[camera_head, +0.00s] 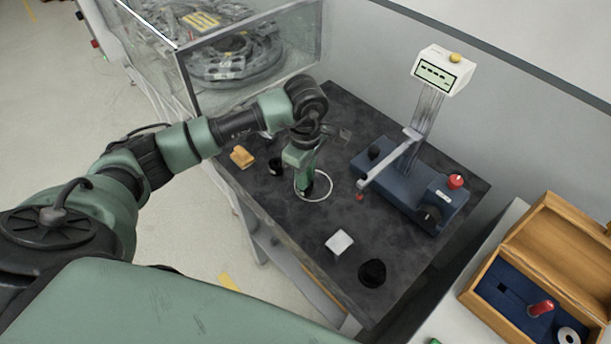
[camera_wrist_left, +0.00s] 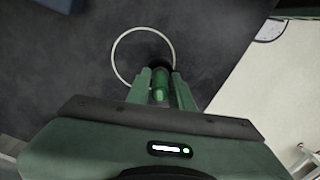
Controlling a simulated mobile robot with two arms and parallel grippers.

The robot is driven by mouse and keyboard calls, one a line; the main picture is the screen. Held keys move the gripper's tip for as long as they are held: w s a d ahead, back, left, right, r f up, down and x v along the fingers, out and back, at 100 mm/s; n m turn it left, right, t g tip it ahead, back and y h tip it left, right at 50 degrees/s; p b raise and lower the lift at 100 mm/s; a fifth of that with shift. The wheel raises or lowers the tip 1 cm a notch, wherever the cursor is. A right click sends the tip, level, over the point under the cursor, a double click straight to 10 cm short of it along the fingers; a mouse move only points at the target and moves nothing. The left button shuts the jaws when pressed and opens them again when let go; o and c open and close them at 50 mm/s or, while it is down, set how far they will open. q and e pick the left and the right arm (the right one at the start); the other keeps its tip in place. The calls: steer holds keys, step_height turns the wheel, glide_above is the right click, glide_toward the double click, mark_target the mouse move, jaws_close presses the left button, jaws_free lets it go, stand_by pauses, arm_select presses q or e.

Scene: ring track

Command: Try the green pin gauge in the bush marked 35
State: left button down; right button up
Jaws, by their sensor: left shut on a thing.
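My left gripper (camera_head: 306,184) points down over the white ring marked on the dark table. In the left wrist view, its two fingers (camera_wrist_left: 161,84) are shut on the green pin gauge (camera_wrist_left: 160,82). A dark round thing, apparently a bush (camera_wrist_left: 149,71), shows inside the ring beyond the gauge and is partly hidden by the fingers. I cannot tell whether the gauge's tip is above it or in it. Other black bushes stand left of the ring (camera_head: 275,166) and near the front edge (camera_head: 372,273). No number is readable. My right gripper is not in view.
A blue measuring stand (camera_head: 412,190) with a display (camera_head: 441,72) stands right of the ring. An open wooden case (camera_head: 484,307) holds a red-handled gauge (camera_head: 541,308). A clear-walled box stands behind.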

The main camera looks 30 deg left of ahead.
arm_select(q)
steer(key=shift+r, duration=0.15)
stand_by(0.3)
steer(key=shift+r+p, duration=1.4)
steer(key=shift+r, duration=2.2)
